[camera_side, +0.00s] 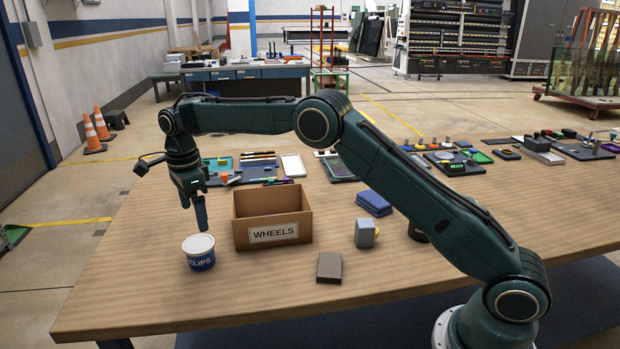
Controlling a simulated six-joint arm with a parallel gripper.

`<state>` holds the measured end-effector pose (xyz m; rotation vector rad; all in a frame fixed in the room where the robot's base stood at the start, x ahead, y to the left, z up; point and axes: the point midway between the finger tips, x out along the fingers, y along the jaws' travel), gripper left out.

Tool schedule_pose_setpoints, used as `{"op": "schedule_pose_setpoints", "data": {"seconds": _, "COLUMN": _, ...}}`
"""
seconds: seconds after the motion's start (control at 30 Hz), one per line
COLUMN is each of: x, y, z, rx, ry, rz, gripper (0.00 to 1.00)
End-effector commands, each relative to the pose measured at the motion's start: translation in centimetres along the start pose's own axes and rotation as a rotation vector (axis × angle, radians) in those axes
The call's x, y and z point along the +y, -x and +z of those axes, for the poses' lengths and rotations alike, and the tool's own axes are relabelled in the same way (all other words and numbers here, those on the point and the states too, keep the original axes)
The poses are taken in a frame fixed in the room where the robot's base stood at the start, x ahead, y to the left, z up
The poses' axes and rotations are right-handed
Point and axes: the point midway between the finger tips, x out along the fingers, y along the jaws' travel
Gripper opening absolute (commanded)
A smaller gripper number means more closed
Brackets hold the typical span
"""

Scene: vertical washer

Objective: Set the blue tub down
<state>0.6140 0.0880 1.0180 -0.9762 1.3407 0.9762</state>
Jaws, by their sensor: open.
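The blue tub (200,259), with a white lid and the label "CLIPS", stands upright on the wooden table (290,270) near its left side. My gripper (194,216) is above the tub, pointing down, with open jaws. The fingers look apart from the lid, with a small gap between them and it. Nothing shows between the fingers.
A cardboard box (272,218) labelled "WHEELS" stands just right of the tub. A brown block (329,267), a grey block (364,233) and blue sponges (373,203) lie further right. Several trays and tools lie at the back. The table's front left is clear.

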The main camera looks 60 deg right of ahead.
Motion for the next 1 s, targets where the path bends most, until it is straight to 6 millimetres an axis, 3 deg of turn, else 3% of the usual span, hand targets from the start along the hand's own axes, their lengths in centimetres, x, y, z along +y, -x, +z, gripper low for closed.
{"op": "schedule_pose_setpoints", "data": {"seconds": 0.37, "x": 0.0, "y": 0.0, "z": 0.0, "rx": 0.0, "ry": 0.001, "rz": 0.0, "gripper": 0.92}}
{"op": "schedule_pose_setpoints", "data": {"seconds": 0.57, "x": 0.4, "y": 1.1, "z": -0.4, "rx": -0.004, "ry": 0.035, "rz": -0.01, "gripper": 0.92}}
{"op": "schedule_pose_setpoints", "data": {"seconds": 0.77, "x": 1.7, "y": 4.4, "z": -1.7, "rx": -0.016, "ry": 0.15, "rz": -0.041, "gripper": 0.92}}
{"op": "schedule_pose_setpoints", "data": {"seconds": 1.0, "x": 5.0, "y": 9.6, "z": -4.3, "rx": -0.024, "ry": 0.368, "rz": -0.098, "gripper": 0.92}}
